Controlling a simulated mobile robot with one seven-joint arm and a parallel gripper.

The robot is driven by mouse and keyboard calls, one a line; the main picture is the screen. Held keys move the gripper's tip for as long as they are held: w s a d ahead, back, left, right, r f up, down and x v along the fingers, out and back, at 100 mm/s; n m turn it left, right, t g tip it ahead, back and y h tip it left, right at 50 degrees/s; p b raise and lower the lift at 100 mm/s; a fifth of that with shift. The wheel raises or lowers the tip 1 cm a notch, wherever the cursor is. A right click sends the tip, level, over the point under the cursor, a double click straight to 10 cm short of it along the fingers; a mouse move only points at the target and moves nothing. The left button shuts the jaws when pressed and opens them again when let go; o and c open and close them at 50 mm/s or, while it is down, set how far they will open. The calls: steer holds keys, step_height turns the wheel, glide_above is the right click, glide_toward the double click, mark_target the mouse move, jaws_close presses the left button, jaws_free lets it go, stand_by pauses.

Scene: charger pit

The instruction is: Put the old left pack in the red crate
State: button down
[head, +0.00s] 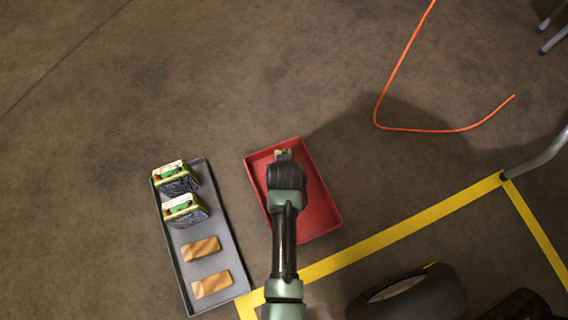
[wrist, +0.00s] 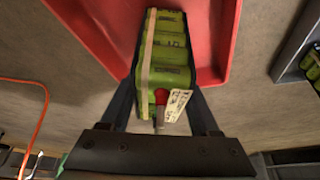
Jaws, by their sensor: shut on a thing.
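The red crate (head: 322,212) lies on the floor in the middle of the head view, with my arm over it. My gripper (wrist: 165,75) is shut on a green battery pack (wrist: 168,50) with a pale strap, a red terminal and a white tag. In the wrist view the pack is seen against the red crate (wrist: 222,40). In the head view only a small part of the held pack (head: 283,154) shows past my wrist, over the crate's far part. I cannot tell whether the pack touches the crate floor.
A grey tray (head: 215,237) left of the crate holds two green-topped packs (head: 177,174) and two orange-brown blocks (head: 201,248). A yellow floor line (head: 400,229), a black tyre (head: 412,294) and an orange cable (head: 432,130) lie to the right. Floor beyond the crate is clear.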

steer(key=shift+w, duration=0.2)
steer(key=shift+c, duration=0.6)
jaws_free()
steer(key=shift+s+f, duration=0.1)
steer(key=shift+s, duration=0.1)
steer(key=p+v, duration=0.9)
steer(key=v, duration=0.3)
